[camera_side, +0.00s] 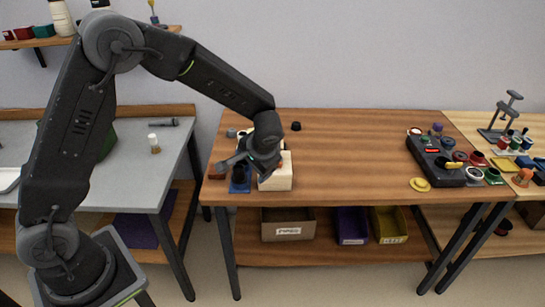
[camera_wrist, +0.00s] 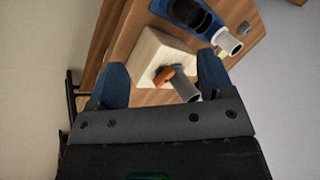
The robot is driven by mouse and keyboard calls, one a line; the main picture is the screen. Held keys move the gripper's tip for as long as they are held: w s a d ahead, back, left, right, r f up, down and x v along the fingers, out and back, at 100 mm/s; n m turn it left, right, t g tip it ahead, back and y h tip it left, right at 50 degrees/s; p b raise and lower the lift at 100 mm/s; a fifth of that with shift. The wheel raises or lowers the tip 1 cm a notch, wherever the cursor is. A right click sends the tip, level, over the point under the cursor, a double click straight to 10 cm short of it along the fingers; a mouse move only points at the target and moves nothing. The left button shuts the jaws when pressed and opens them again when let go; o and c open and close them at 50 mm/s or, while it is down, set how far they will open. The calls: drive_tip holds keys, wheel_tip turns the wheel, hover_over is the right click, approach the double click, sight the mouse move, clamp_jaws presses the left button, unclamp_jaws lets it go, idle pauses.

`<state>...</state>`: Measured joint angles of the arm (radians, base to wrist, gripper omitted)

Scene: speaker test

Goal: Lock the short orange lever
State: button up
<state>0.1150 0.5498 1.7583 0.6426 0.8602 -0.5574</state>
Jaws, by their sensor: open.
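The short orange lever (camera_wrist: 163,76) sits on a pale wooden block (camera_wrist: 150,48), beside a grey cylinder (camera_wrist: 184,86) in the wrist view. My gripper (camera_wrist: 160,64) is open, with one blue finger on either side of the lever and cylinder. I cannot tell whether the fingers touch the block. In the side view my gripper (camera_side: 250,168) is over the left end of the wooden table, right by the pale block (camera_side: 277,177). The lever is hidden there behind my wrist or too small to see.
A blue fixture (camera_wrist: 178,10) with dark parts stands beside the block, with a pale-ended cylinder (camera_wrist: 230,42) near it. A dark control box (camera_side: 437,158) and a yellow disc (camera_side: 420,184) are at the table's (camera_side: 345,165) right. The table's middle is mostly clear.

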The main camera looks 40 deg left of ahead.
drive_tip(key=s+a+f+m+t+y, duration=0.1)
drive_tip(key=s+f+m+t+y, duration=0.2)
drive_tip(key=m, duration=0.5)
drive_tip(key=s+a+f+m+t+y, duration=0.1)
drive_tip(key=s+f+m+y, duration=0.15)
drive_tip(key=m+y, duration=0.4)
drive_tip(key=w+d+m+t+h, duration=0.3)
drive_tip(key=d+m+t+h, duration=0.55)
drive_tip(key=m, duration=0.75)
drive_tip(key=w+a+y, duration=0.1)
drive_tip(key=w+a, duration=0.1)
drive_tip(key=w, duration=0.1)
drive_tip(key=w+a+t+y, duration=0.1)
drive_tip(key=w+a, duration=0.2)
drive_tip(key=w, duration=0.1)
drive_tip(key=w+a+f, duration=0.1)
drive_tip(key=w+a, duration=0.2)
drive_tip(key=w, duration=0.1)
drive_tip(key=shift+w+a+t+y, duration=0.2)
drive_tip(key=shift+t+y, duration=0.15)
drive_tip(key=shift+y, duration=0.05)
drive_tip(key=c, duration=0.9)
